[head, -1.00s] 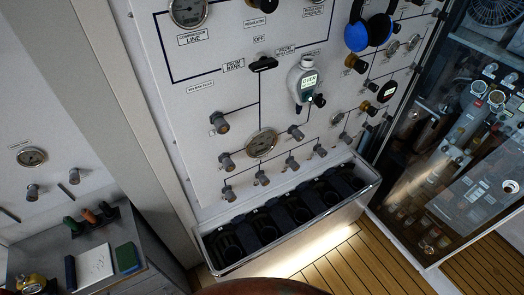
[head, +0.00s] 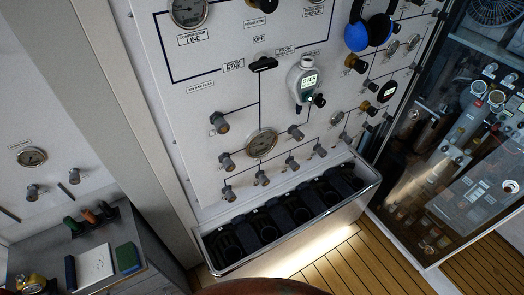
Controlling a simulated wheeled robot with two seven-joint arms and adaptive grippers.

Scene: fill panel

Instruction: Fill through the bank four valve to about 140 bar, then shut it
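The white fill panel (head: 190,130) fills the middle of the head view, tilted in the picture. Low on it is a round gauge (head: 261,143); its needle is too small to read. A row of several small grey valves (head: 261,177) runs below the gauge, with one more valve (head: 219,123) to its upper left and another (head: 296,132) to its right. I cannot tell which is bank four. A black selector (head: 263,64) sits under an "OFF" label. Neither of my grippers is in view.
A black bin with several slots (head: 372,188) stands below the panel. Blue headphones (head: 357,36) and a grey handheld device (head: 302,78) hang on the panel. A side bench (head: 140,270) is at left, a glazed cabinet (head: 470,150) at right. The wooden floor (head: 345,255) is clear.

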